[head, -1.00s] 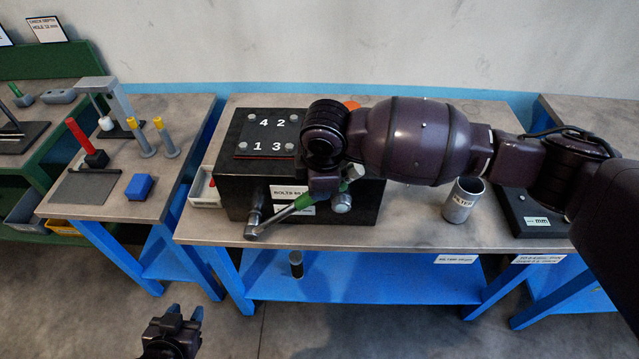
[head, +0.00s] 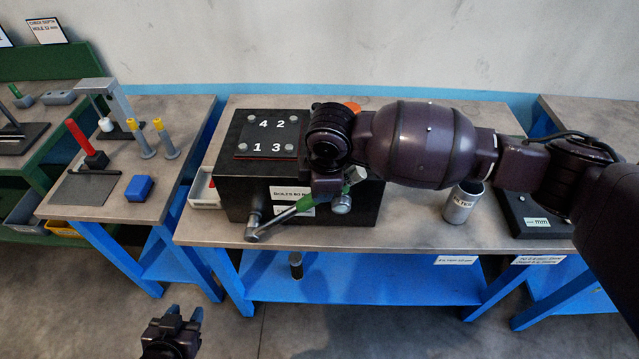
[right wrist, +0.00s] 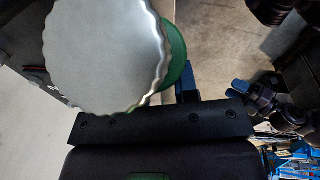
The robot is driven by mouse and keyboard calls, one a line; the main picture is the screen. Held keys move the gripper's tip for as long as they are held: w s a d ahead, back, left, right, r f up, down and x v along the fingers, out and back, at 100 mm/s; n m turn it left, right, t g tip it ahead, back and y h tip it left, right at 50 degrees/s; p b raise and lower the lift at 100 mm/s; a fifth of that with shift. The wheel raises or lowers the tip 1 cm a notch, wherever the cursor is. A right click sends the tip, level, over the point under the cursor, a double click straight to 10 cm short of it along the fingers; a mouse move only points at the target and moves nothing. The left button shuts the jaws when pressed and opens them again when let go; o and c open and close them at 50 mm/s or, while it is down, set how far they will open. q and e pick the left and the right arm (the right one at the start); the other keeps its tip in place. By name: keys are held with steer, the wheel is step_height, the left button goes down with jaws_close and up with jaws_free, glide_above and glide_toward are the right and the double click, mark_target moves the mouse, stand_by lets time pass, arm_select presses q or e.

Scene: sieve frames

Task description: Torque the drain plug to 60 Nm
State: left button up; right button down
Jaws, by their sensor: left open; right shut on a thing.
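A black block (head: 228,196) stands on the middle bench, with a numbered plate (head: 268,134) on top. A wrench (head: 276,220) with a silver shaft and green handle (head: 305,203) slants across its front face, its head low at the left. My right gripper (head: 326,190) is shut on the handle; its fingers are mostly hidden by my arm. A silver round fitting (head: 342,205) shows just right of it. Whether the wrench head sits on the drain plug cannot be told. In the right wrist view a scalloped silver disc (right wrist: 108,55) fills the upper left. My left gripper (head: 178,325) is open and empty, low at the left.
A metal cup (head: 462,203) and a dark block marked mm (head: 535,215) stand on the bench's right. A white tray (head: 203,190) lies left of the black block. The left bench (head: 120,210) holds tools and a blue block (head: 139,188).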

steer(key=shift+d+f+y+b, duration=0.35)
steer(key=shift+d+f+y, duration=0.55)
steer(key=shift+d+f, duration=0.45)
stand_by(0.8)
steer(key=shift+d+f, duration=0.15)
steer(key=shift+d, duration=0.05)
stand_by(0.3)
steer(key=shift+d+f, duration=0.2)
steer(key=shift+f, duration=0.05)
steer(key=shift+d+f+y+b, duration=0.45)
steer(key=shift+d+f+y, duration=0.05)
steer(key=shift+f, duration=0.2)
steer(key=shift+d+f+y+b, duration=0.45)
steer(key=shift+f+y, duration=0.05)
steer(key=shift+f, duration=0.2)
stand_by(0.8)
steer(key=shift+d+f+y+b, duration=0.25)
steer(key=shift+f+b, duration=0.15)
steer(key=shift+f, duration=0.1)
steer(key=shift+d+f+y+b, duration=0.15)
steer(key=shift+d+f+b, duration=0.15)
steer(key=shift+f, duration=0.2)
steer(key=shift+f, duration=0.15)
stand_by(0.4)
steer(key=shift+d+f+b, duration=0.15)
steer(key=shift+f+b, duration=0.15)
steer(key=shift+b, duration=0.2)
steer(key=shift+s+d+f+m+y+b, duration=0.1)
steer(key=shift+d+f+m+y+b, duration=0.2)
steer(key=shift+f+y+b, duration=0.35)
